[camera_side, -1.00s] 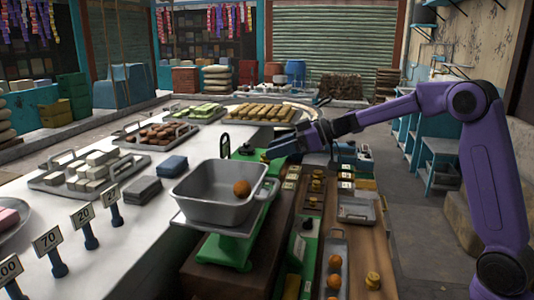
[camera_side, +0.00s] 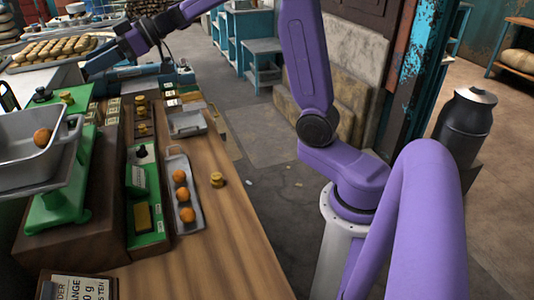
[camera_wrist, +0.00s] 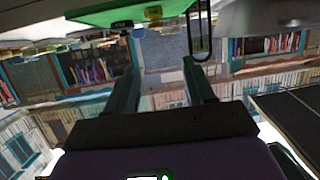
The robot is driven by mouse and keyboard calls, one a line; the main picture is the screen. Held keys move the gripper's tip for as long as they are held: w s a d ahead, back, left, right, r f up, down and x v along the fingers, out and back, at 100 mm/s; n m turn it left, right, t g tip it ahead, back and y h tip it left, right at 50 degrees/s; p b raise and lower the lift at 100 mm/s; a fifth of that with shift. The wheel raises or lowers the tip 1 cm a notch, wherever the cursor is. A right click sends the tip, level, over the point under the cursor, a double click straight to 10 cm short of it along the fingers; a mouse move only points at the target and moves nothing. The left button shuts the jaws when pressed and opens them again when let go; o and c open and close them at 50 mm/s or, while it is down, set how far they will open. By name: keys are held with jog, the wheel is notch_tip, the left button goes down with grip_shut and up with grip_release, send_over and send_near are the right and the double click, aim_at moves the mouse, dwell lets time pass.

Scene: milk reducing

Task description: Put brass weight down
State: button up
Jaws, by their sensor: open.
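A small brass weight (camera_side: 67,97) stands on the green weight plate of the scale (camera_side: 42,98). My gripper (camera_side: 86,70) is above and to the right of that plate in the side view, apart from the weight. In the wrist view the two fingers (camera_wrist: 160,45) are spread with nothing between them. Other brass weights stand on the stepped rack (camera_side: 141,105), and one (camera_side: 217,179) stands on the wooden counter.
A grey pan (camera_side: 20,160) on the scale holds an orange ball. A grey tray (camera_side: 170,160) with several orange balls lies beside a green box (camera_side: 145,200). A tray of bread-like pieces (camera_side: 20,65) is behind. The front right of the counter is clear.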

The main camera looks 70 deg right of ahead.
jog(key=s+a+f+m+h, duration=0.1)
jog(key=s+a+f+h, duration=0.2)
jog(key=s, duration=0.5)
jog(key=s+a+f+m+h, duration=0.1)
jog(key=s+f+h, duration=0.3)
jog(key=s+f, duration=0.25)
jog(key=s+d+f+n+g+h, duration=0.1)
jog(key=s+d+f+g, duration=0.1)
jog(key=s, duration=0.6)
jog(key=s+d+f+n+g+h, duration=0.1)
jog(key=s+d+f+n+g, duration=0.1)
jog(key=s, duration=0.7)
jog(key=s+d+f+n+g+h, duration=0.1)
jog(key=s+d+f+g, duration=0.2)
jog(key=s, duration=0.6)
jog(key=shift+s+f+g+h, duration=0.25)
jog(key=shift+f+g+h, duration=0.15)
jog(key=shift+f+g, duration=0.45)
